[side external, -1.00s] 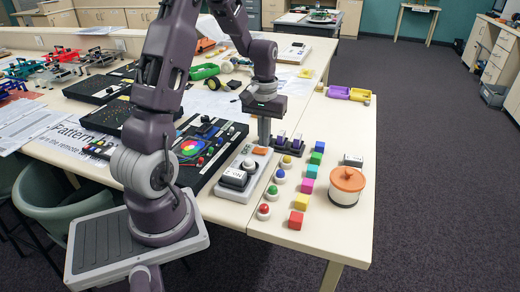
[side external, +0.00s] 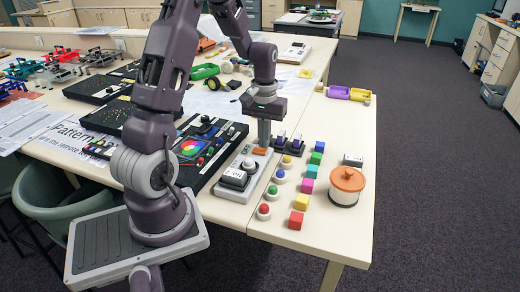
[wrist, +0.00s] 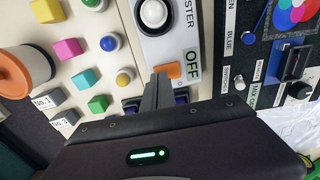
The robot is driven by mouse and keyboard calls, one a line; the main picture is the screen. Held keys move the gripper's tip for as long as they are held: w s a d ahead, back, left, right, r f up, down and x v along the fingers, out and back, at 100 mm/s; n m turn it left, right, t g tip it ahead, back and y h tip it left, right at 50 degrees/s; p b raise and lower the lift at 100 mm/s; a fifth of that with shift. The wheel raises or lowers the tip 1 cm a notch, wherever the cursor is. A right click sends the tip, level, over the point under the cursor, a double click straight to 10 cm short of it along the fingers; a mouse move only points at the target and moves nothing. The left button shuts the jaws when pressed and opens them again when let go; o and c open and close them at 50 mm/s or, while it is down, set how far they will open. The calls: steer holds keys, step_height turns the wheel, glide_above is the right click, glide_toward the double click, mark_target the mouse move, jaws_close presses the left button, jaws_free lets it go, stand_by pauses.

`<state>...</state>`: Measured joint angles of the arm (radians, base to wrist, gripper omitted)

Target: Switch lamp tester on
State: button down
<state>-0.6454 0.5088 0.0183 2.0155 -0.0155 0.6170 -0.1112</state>
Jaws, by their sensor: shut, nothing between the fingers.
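The lamp tester (side external: 257,164) is a light grey box on the table with a white dome lamp (wrist: 153,12) and an orange switch (wrist: 173,71). A label (wrist: 192,65) beside the switch reads OFF. In the side view the orange switch (side external: 260,151) is at the far end of the box, just under my fingers. My gripper (side external: 264,144) points down with its fingers closed and empty. In the wrist view its fingertips (wrist: 160,76) are right at the switch's edge. I cannot tell whether they touch it. The dome is not visibly lit.
A black panel (side external: 214,160) with a colour wheel lies left of the tester. To the right are coloured balls on stands, coloured cubes (side external: 308,186) and an orange-lidded white jar (side external: 346,188). A dark holder (side external: 289,146) stands close to the right of my fingers.

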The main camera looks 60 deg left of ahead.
steer(key=shift+f, duration=0.6)
steer(key=shift+r, duration=3.55)
steer(key=s+d+r+m+t, duration=0.2)
steer(key=s+d+r+m, duration=0.15)
steer(key=d+r, duration=0.7)
steer(key=s+d+r+m+t, duration=0.1)
steer(key=s+d+m+t, duration=0.2)
steer(key=s+d, duration=0.9)
steer(key=shift+s+r+m+t, duration=0.15)
steer(key=shift+s+m+t, duration=0.15)
steer(key=shift+m, duration=0.95)
